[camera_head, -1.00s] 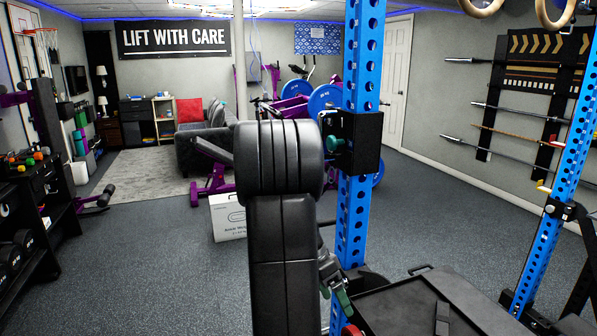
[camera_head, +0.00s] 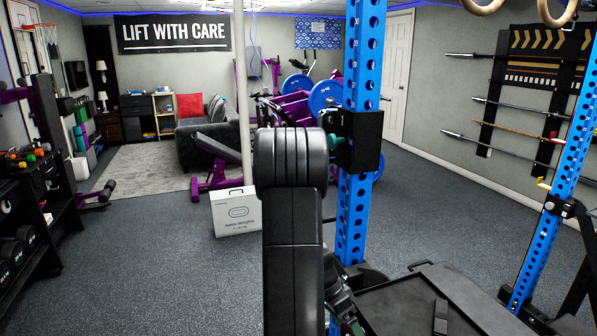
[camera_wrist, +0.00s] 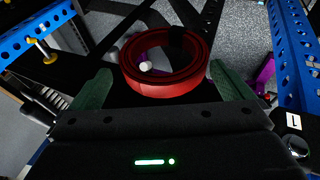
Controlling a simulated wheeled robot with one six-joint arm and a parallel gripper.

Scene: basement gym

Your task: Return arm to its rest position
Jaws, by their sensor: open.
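My gripper (camera_wrist: 160,68) is open in the wrist view, its two green fingers spread wide at left and right. A coiled red band or belt (camera_wrist: 165,90) shows between and beyond the fingertips; neither finger is closed on it. A small white round thing shows inside the coil. In the head view my black arm stands upright in the middle and hides part of the room. My gripper (camera_head: 347,312) is low there, just right of the arm and mostly hidden behind it, beside the dark tray top.
A blue perforated rack post (camera_head: 355,220) stands close right of my arm, and another blue post (camera_head: 560,180) is farther right. A white box (camera_head: 236,212) sits on the floor behind. A dark shelf with weights (camera_head: 25,240) is at left. Open floor (camera_head: 160,270) lies left of my arm.

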